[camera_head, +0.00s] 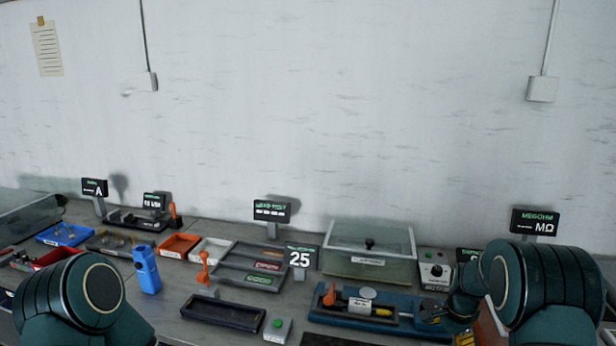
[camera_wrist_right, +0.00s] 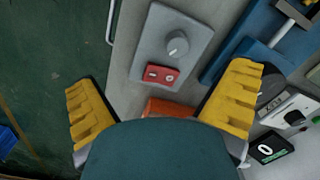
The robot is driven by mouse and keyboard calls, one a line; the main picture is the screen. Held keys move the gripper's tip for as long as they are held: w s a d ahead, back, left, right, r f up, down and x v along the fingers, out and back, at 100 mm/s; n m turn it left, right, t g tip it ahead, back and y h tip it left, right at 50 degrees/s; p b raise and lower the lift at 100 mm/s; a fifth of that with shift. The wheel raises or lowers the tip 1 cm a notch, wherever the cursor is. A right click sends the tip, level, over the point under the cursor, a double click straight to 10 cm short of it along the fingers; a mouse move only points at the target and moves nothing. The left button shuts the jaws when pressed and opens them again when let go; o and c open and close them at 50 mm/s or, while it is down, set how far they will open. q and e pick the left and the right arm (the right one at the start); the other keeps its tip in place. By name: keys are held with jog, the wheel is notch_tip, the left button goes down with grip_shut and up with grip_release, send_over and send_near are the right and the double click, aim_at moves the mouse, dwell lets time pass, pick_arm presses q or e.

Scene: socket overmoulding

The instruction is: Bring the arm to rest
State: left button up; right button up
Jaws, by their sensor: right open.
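My right arm (camera_head: 545,285) comes in at the lower right of the head view, bent over the bench. In the right wrist view my right gripper (camera_wrist_right: 163,108) has its two yellow ribbed fingers spread wide, with nothing between them held. Below it are a grey control box (camera_wrist_right: 150,40) with a knob and a red switch panel (camera_wrist_right: 160,76), and part of an orange thing (camera_wrist_right: 168,108). My left arm (camera_head: 85,300) shows at the lower left of the head view. Its gripper is out of view.
A blue fixture (camera_head: 345,305) with an orange handle stands left of my right arm. Behind it is a clear-walled box (camera_head: 370,255). A dark tray (camera_head: 222,313), a green-button box (camera_head: 278,330) and a blue bottle-like thing (camera_head: 147,268) stand further left. Bare bench (camera_head: 180,325) shows between them.

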jog(key=s+a+f, duration=0.1)
jog(key=f, duration=0.1)
jog(key=s+a+f+n, duration=0.1)
jog(key=a+f, duration=0.1)
jog(key=s+a+f+n, duration=0.1)
jog(key=f, duration=0.1)
jog(key=shift+a+f+y, duration=0.1)
jog(key=shift+a+y, duration=0.1)
jog(key=shift+y, duration=0.1)
pick_arm(q)
jog(key=shift+w, duration=0.1)
pick_arm(e)
jog(key=s+a+f+n+y, duration=0.1)
jog(key=s+a+f+n, duration=0.1)
jog(key=s+a, duration=0.4)
jog(key=s+a+f+n+t+y, duration=0.1)
jog(key=s+a+f+n, duration=0.1)
jog(key=s+a+n, duration=0.3)
jog(key=s+a+f+n+y, duration=0.1)
jog(key=s+a+f+n, duration=0.1)
jog(key=s+a, duration=0.7)
jog(key=shift+s+f+n+t, duration=0.25)
jog(key=shift+s+n+t, duration=0.15)
jog(key=shift+n, duration=0.5)
